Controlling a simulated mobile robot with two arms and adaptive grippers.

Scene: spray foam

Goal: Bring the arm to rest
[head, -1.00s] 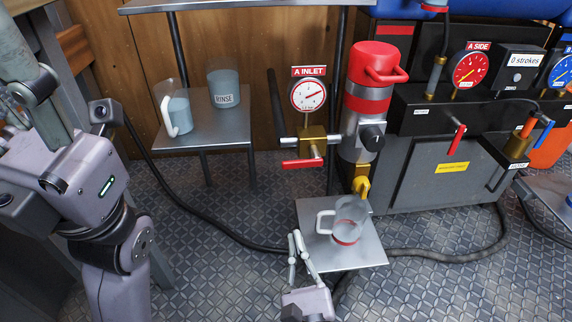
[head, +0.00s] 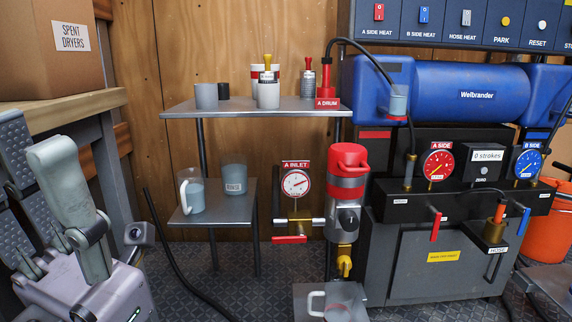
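My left gripper (head: 30,145) stands close at the left edge, its grey fingers pointing up from a purple-grey body. The ridged pad of one finger shows beside the other finger, with a gap between them. It looks open, and nothing shows in it; its outer part is cut by the frame. My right gripper is not in view. A clear jug (head: 337,309) with a handle stands on the low metal plate (head: 303,293) under the yellow outlet of the red-topped pump (head: 348,185); its bottom is cut off by the lower edge.
A jug of bluish liquid (head: 192,192) and a rinse beaker (head: 234,178) stand on the small side table (head: 215,215). Cups and a grease tool stand on the upper shelf (head: 235,107). A cardboard box (head: 50,50) is at upper left. The proportioner machine (head: 430,250) fills the right.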

